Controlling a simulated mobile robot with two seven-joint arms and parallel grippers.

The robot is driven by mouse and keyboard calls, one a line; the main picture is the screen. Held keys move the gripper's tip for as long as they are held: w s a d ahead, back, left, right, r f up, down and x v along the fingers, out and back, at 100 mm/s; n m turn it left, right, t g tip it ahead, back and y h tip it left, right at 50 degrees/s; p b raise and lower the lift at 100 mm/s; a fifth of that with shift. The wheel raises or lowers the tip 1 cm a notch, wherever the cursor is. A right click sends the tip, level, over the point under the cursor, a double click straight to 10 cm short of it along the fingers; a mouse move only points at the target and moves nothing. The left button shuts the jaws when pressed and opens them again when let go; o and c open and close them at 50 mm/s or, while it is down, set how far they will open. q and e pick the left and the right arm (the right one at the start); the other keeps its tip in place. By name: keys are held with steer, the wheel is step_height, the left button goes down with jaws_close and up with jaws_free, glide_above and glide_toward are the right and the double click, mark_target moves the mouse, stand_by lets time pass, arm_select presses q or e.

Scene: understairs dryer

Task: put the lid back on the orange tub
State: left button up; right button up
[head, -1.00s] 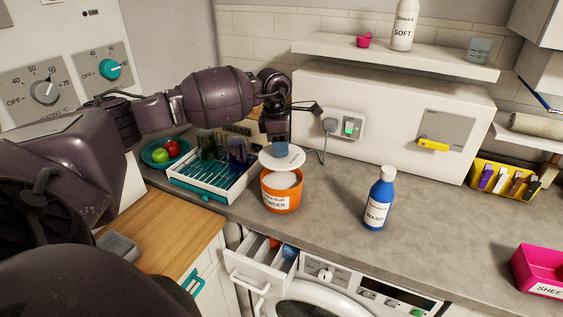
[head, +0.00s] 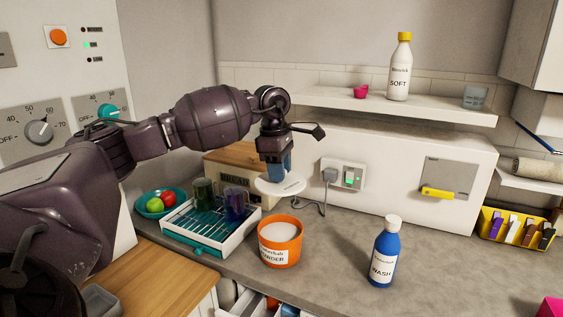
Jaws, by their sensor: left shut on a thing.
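The orange tub (head: 280,256) stands upright on the grey counter. Its top is open and white powder (head: 279,231) shows inside. The fingertips are partly hard to make out. My right gripper is not in view.
A white dish rack (head: 205,244) with cups stands left of the tub, beside a teal bowl of fruit (head: 156,205). A blue wash bottle (head: 384,255) stands to the right. A socket with a plug (head: 343,175) is on the wall panel behind. An open drawer (head: 245,302) lies below the counter edge.

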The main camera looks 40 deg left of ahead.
arm_select(q)
step_height(320, 180, down, 6)
steer(key=m+b, duration=0.2)
steer(key=shift+f+m, duration=0.25)
steer(key=shift+m, duration=0.05)
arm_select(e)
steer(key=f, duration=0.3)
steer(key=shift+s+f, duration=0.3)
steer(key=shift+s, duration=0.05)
arm_select(q)
step_height(320, 180, down, 4)
steer(key=shift+f+b, duration=0.15)
steer(key=shift+b, duration=0.5)
steer(key=shift+f+b, duration=0.3)
steer(key=shift+f, duration=0.55)
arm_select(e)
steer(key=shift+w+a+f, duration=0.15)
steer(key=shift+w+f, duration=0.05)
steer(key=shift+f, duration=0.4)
arm_select(q)
steer(key=shift+f+b, duration=0.15)
steer(key=shift+b, duration=0.15)
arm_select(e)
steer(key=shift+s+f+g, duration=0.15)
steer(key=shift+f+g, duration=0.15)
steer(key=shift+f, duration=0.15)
